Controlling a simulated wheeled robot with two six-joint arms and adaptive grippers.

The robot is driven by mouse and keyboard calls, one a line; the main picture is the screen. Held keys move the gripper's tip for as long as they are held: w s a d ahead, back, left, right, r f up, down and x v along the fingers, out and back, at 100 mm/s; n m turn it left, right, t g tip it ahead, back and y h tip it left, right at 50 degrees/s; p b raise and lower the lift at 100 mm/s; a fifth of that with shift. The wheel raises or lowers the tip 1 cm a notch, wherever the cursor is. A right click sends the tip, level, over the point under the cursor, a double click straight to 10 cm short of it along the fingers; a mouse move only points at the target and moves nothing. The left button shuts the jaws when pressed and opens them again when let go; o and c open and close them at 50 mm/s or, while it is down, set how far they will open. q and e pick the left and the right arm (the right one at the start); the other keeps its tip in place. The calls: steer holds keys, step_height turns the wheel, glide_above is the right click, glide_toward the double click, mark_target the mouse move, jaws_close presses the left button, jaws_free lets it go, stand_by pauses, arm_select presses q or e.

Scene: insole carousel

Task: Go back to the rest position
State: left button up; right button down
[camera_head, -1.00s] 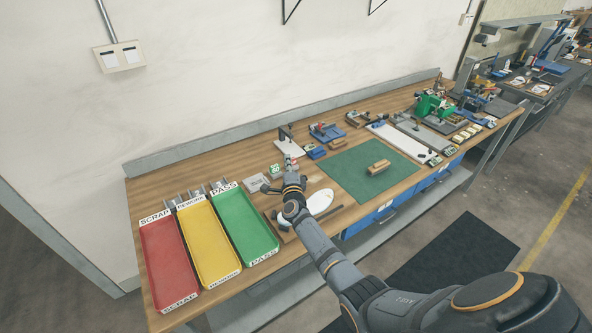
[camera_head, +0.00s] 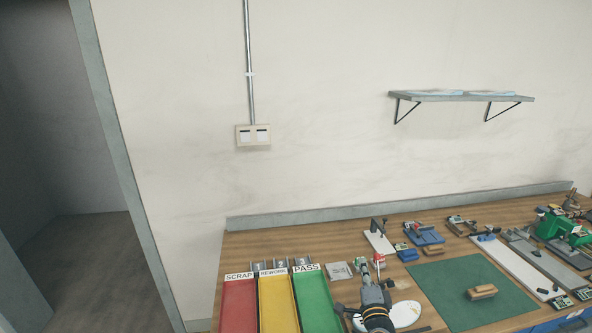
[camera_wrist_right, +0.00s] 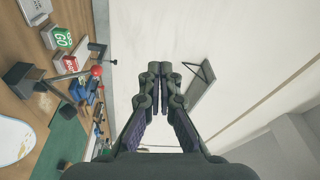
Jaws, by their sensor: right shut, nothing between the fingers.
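My right gripper (camera_head: 371,285) shows at the bottom of the head view, above the front part of the workbench. In the right wrist view its two fingers (camera_wrist_right: 160,70) are together, with nothing between them, and point towards the pale wall. A white insole-shaped piece (camera_head: 407,313) lies on the bench beside and partly behind my right arm. It also shows at the left edge of the wrist view (camera_wrist_right: 12,140). My left gripper is in neither view.
Red SCRAP (camera_head: 239,306), yellow REWORK (camera_head: 276,304) and green PASS (camera_head: 318,306) trays stand left of the arm. A green mat (camera_head: 450,283) with a wooden block (camera_head: 482,292) lies right. Small fixtures line the back. A wall shelf (camera_head: 460,97) hangs above.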

steer(key=s+a+f+n+g+y, duration=0.3)
steer(key=s+a+n, duration=0.2)
steer(key=s+n, duration=0.2)
steer(key=s+a+f+n+g+y, duration=0.3)
steer(key=s+a+n+g+y, duration=0.1)
steer(key=s+n, duration=0.25)
steer(key=s+d+f+n+g+h, duration=0.1)
steer(key=s+d+n+g+h, duration=0.2)
steer(key=s, duration=0.7)
steer(key=s+d+f+n+g+h, duration=0.25)
steer(key=s+d+g, duration=0.25)
steer(key=s, duration=0.4)
steer(key=s+d+f+m+g+b, duration=0.1)
steer(key=d+f+b, duration=0.1)
steer(key=f, duration=1.3)
steer(key=s+d+f+b, duration=0.1)
steer(key=s+f+b, duration=0.15)
steer(key=f, duration=1.25)
steer(key=s+d+f+g+b, duration=0.1)
steer(key=s+f+b, duration=0.3)
steer(key=s+f, duration=1.3)
step_height(320, 180, down, 4)
steer(key=shift+s+d+f+m, duration=0.1)
steer(key=shift+s+d+m, duration=0.05)
steer(key=shift+s+m, duration=0.2)
